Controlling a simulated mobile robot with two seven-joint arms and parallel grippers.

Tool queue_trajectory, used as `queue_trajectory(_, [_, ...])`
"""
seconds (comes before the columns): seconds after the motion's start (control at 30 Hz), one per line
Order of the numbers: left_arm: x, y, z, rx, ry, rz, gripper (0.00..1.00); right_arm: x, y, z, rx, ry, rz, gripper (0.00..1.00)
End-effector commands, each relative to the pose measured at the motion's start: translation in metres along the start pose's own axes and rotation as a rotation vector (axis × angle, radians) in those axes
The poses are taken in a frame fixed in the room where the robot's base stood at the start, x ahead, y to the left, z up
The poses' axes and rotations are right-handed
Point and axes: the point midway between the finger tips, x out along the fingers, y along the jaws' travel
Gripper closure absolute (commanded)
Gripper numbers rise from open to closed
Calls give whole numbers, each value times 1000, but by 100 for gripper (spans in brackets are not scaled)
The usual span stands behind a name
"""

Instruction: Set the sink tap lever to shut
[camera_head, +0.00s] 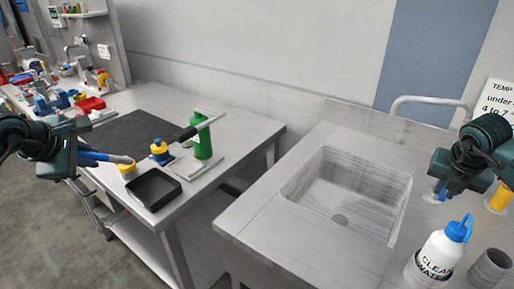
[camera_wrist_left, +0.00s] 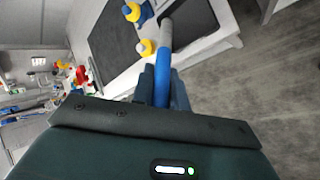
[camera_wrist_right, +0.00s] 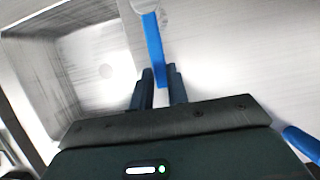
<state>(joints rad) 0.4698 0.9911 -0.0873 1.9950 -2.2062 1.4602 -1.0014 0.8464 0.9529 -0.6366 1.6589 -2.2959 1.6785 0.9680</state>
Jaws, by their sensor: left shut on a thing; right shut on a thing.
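The sink tap's blue lever (camera_wrist_right: 153,45) runs from a pale round tap body (camera_wrist_right: 145,5) down between the fingers of my right gripper (camera_wrist_right: 159,76) in the right wrist view. My right gripper is shut on the lever. In the head view my right gripper (camera_head: 440,188) is beyond the right side of the steel sink (camera_head: 345,195) and hides most of the lever. My left gripper (camera_head: 80,154) is shut on a blue-handled tool (camera_wrist_left: 163,68) with a grey end, held over the left table. Part of the handle is hidden by the fingers.
A white bottle with a blue cap (camera_head: 440,252) and a grey cup (camera_head: 490,268) stand right of the sink. The left table holds a black tray (camera_head: 153,188), a green bottle (camera_head: 203,140) and a yellow-and-blue bottle (camera_head: 160,152). A gap separates the table and sink counter.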

Motion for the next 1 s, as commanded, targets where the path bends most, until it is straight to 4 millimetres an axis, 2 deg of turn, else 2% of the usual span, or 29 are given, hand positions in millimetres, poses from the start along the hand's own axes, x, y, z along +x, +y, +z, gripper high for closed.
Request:
queue_trajectory(0.37, [0,0,0,0,0,1,100,-1,1,1,11,-3,0,100])
queue_trajectory(0.4, [0,0,0,0,0,0,100,-1,1,1,11,-3,0,82])
queue_trajectory(0.63, [0,0,0,0,0,0,100,0,0,1,8,-2,0,63])
queue_trajectory(0.87, [0,0,0,0,0,0,100,0,0,0,7,-1,-1,62])
queue_trajectory(1.0, [1,-1,0,0,0,0,100,-8,1,1,7,-3,1,62])
